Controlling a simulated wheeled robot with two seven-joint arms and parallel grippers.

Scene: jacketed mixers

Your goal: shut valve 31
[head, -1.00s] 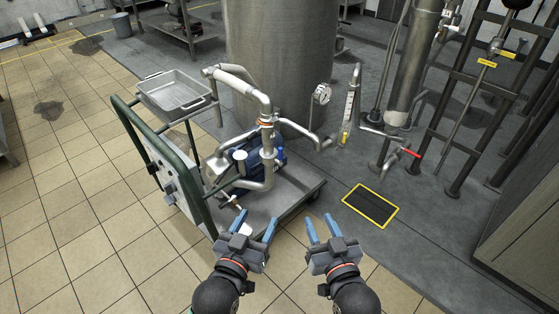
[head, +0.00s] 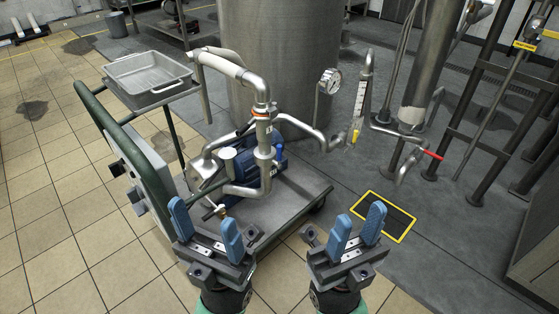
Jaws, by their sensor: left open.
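No label reading 31 can be made out, so I cannot tell which valve is valve 31. A valve with a red lever (head: 432,155) sits on the low pipe at the right, beside the steel column. A small brass valve (head: 220,211) shows low on the pump cart, just above my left gripper (head: 206,222). A yellow handle (head: 354,137) shows at the foot of the sight gauge. My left gripper is open and empty in front of the cart. My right gripper (head: 358,226) is open and empty, right of it. Both are apart from the valves.
The green-framed cart (head: 310,188) carries a blue pump (head: 272,150), pipes and a grey tray (head: 147,78). A large steel tank (head: 285,50) stands behind. A yellow-edged floor plate (head: 400,222) lies right. Tiled floor at left is mostly clear.

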